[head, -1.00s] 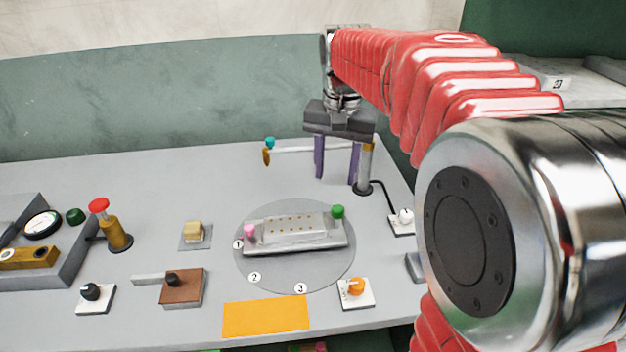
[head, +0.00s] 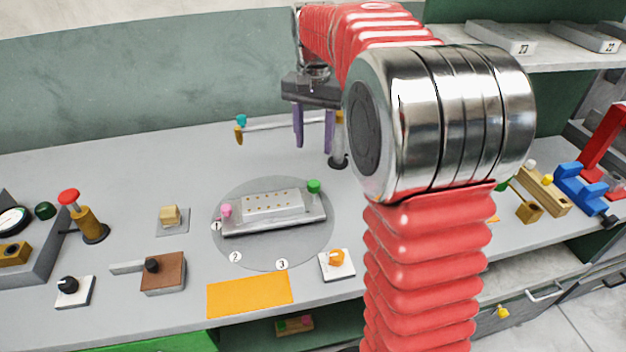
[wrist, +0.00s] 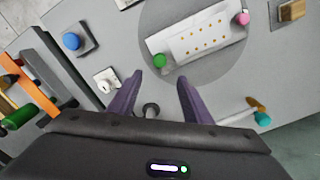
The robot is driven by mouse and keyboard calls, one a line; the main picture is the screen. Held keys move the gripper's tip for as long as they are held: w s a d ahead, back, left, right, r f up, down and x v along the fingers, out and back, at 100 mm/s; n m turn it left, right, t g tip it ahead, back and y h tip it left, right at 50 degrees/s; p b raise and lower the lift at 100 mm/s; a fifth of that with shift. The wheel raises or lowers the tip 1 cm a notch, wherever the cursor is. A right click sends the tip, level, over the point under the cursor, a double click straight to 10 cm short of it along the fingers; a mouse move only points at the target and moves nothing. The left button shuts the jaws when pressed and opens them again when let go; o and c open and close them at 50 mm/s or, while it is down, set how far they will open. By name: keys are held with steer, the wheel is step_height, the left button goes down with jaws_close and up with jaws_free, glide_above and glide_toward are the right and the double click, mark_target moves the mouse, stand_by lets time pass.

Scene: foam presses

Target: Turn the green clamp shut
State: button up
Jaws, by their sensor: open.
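The green clamp (head: 314,186) shows as a round green knob at the right end of a pale mould (head: 272,205) on a grey turntable (head: 285,258). I cannot tell how far it is turned. In the wrist view the green clamp (wrist: 160,60) lies just beyond the fingertips, between their lines. My gripper (head: 314,145) has two purple fingers, spread and empty. In the head view it hangs above the bench, behind the mould. Its fingers also show in the wrist view (wrist: 160,80). A pink clamp (head: 226,210) sits at the mould's left end.
A post (head: 338,145) with a side arm carrying a teal knob (head: 241,120) stands behind the turntable, close to my gripper. An orange knob (head: 336,257) sits in front right of it. An orange mat (head: 250,295) lies at the front edge. A red-topped plunger (head: 85,215) stands left.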

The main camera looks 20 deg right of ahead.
mark_target(314, 182)
step_height(314, 182, down, 13)
steer(key=shift+r, duration=0.1)
stand_by(0.5)
steer(key=shift+c, duration=0.7)
steer(key=shift+a, duration=0.1)
steer(key=c, duration=0.9)
